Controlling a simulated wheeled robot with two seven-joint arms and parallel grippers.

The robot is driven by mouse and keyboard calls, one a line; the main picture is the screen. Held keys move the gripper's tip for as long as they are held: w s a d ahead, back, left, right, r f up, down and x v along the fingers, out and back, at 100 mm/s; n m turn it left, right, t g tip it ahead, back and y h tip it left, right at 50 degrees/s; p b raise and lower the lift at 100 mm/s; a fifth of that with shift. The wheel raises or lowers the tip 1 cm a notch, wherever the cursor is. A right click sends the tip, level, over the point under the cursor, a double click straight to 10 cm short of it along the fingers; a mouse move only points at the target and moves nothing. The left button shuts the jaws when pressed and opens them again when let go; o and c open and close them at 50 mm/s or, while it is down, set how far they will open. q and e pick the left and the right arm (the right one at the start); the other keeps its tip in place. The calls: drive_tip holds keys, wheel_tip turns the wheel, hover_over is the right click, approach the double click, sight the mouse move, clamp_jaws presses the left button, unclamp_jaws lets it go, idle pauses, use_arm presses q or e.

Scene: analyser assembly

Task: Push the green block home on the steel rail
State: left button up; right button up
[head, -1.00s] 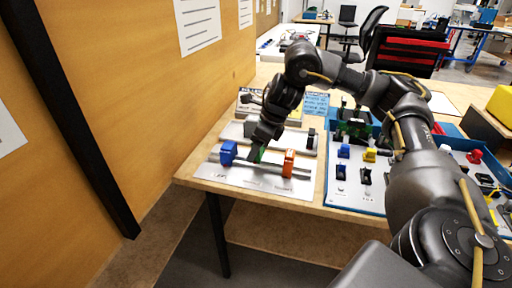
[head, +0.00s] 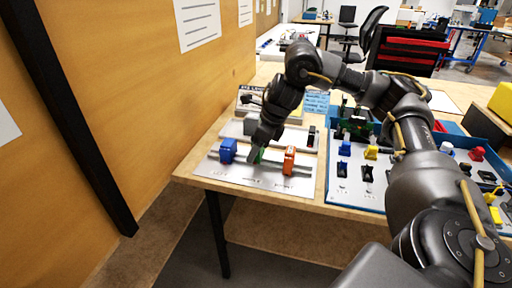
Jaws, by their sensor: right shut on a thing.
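The steel rail (head: 273,164) runs along a light plate (head: 230,176) near the table's front left corner. A blue block (head: 228,151) sits on the rail's left part and an orange block (head: 289,160) on its right part. The green block (head: 258,156) is between them, mostly hidden by my right gripper. My right gripper (head: 257,147) points down and is shut on the green block at the rail. I cannot tell whether the block is fully seated. My left gripper is not in view.
Behind the rail plate is another light plate with a grey block (head: 250,126) and a dark end piece (head: 311,137). A blue-edged tray (head: 340,205) with several coloured parts stands to the right. A wooden wall (head: 130,80) is close on the left.

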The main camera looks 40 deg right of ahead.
drive_tip(key=shift+p, duration=0.3)
drive_tip(key=shift+f, duration=0.2)
idle(0.6)
drive_tip(key=shift+f+b, duration=0.35)
drive_tip(key=shift+f, duration=0.15)
drive_tip(key=shift+f, duration=0.45)
idle(0.5)
drive_tip(key=o, duration=1.4)
